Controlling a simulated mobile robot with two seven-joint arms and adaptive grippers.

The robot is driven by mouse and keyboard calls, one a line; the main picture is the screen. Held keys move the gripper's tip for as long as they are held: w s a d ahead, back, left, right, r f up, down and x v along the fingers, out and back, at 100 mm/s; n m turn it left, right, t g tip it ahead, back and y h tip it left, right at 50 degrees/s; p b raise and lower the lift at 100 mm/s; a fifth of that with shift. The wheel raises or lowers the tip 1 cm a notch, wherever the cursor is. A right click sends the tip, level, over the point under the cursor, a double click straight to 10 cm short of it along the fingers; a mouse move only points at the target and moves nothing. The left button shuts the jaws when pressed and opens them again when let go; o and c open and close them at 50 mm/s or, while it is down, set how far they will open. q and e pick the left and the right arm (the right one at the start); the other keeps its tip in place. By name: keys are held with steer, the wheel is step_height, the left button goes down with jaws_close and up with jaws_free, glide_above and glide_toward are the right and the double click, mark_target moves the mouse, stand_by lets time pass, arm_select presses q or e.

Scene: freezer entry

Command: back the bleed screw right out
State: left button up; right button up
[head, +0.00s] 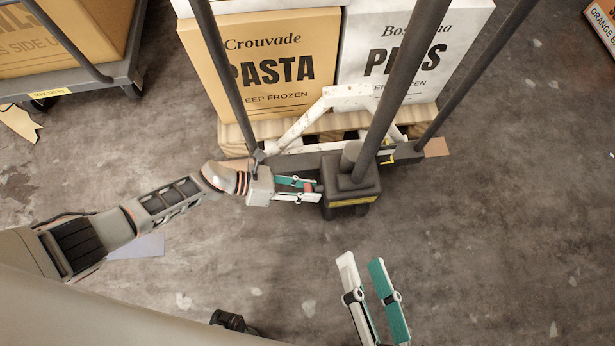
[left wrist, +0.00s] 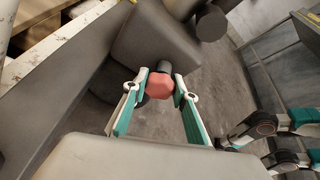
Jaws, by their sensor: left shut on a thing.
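The bleed screw (left wrist: 159,84) has a red hexagonal head and sticks out on a dark stem from the side of the dark pump block (head: 350,188). In the head view the screw (head: 308,187) is a small red spot at the block's left side, partly covered. My left gripper (head: 313,191) reaches in from the left and is shut on the screw head. In the left wrist view its two fingers stand on either side of the head. My right gripper (head: 361,262) is open and empty, below the block in the head view, apart from it.
Behind stand a pasta carton (head: 275,85) and a white carton (head: 405,75) on a wooden pallet. A loaded trolley (head: 100,75) is at upper left.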

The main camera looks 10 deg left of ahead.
arm_select(q)
steer(key=o, duration=1.1)
steer(key=v, duration=1.2)
